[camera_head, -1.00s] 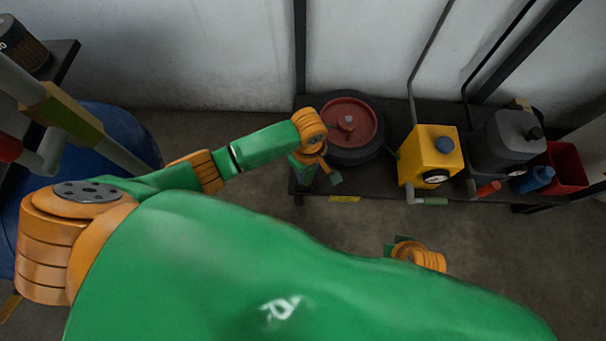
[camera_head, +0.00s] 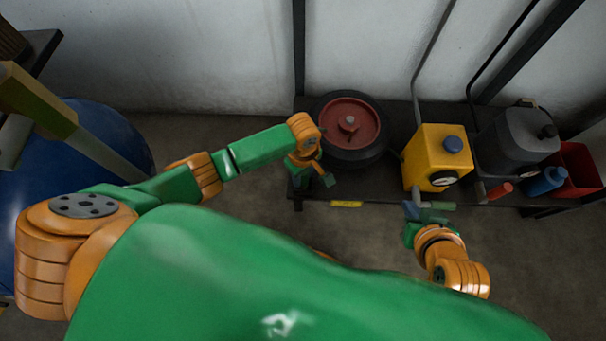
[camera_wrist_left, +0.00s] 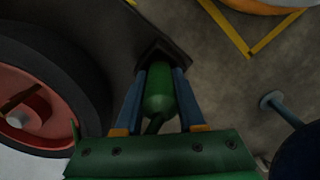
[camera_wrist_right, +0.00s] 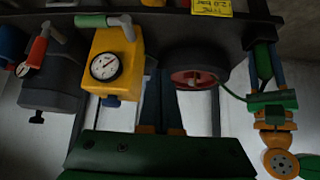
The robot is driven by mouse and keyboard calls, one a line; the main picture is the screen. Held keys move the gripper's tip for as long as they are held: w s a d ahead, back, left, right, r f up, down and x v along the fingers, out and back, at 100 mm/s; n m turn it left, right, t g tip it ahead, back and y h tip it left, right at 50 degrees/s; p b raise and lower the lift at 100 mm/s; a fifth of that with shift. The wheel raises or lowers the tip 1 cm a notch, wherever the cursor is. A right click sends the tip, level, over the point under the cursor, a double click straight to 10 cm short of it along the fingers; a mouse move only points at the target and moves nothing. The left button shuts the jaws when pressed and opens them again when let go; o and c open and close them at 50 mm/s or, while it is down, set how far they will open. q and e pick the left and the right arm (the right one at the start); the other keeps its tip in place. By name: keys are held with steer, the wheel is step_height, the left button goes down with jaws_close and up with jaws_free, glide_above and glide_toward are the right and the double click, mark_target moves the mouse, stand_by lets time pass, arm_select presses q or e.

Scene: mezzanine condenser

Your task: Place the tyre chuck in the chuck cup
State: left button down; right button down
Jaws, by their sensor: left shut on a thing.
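The green tyre chuck (camera_wrist_left: 158,92) is between the two blue fingers of my left gripper (camera_wrist_left: 160,75) in the left wrist view. Its far end is at a dark square-rimmed holder (camera_wrist_left: 178,54), apparently the chuck cup; whether it is inside cannot be told. The right wrist view, upside down, shows the chuck (camera_wrist_right: 263,60) against the dark cup (camera_wrist_right: 260,32), with a thin green hose by it. In the head view my left gripper (camera_head: 322,178) is at the shelf's left front corner. My right gripper (camera_head: 412,212) is empty, fingers close together, before the yellow box.
A black wheel with red hub (camera_head: 350,125) lies right of my left gripper. The yellow gauge box (camera_head: 436,158), with a green-handled pipe, stands near my right gripper. A grey canister (camera_head: 518,140), blue bottle (camera_head: 545,181) and red bin (camera_head: 576,168) are further right. A blue drum (camera_head: 100,140) stands left.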

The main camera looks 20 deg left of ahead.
arm_select(q)
steer(key=shift+f, duration=0.15)
steer(key=c, duration=0.5)
jaws_free()
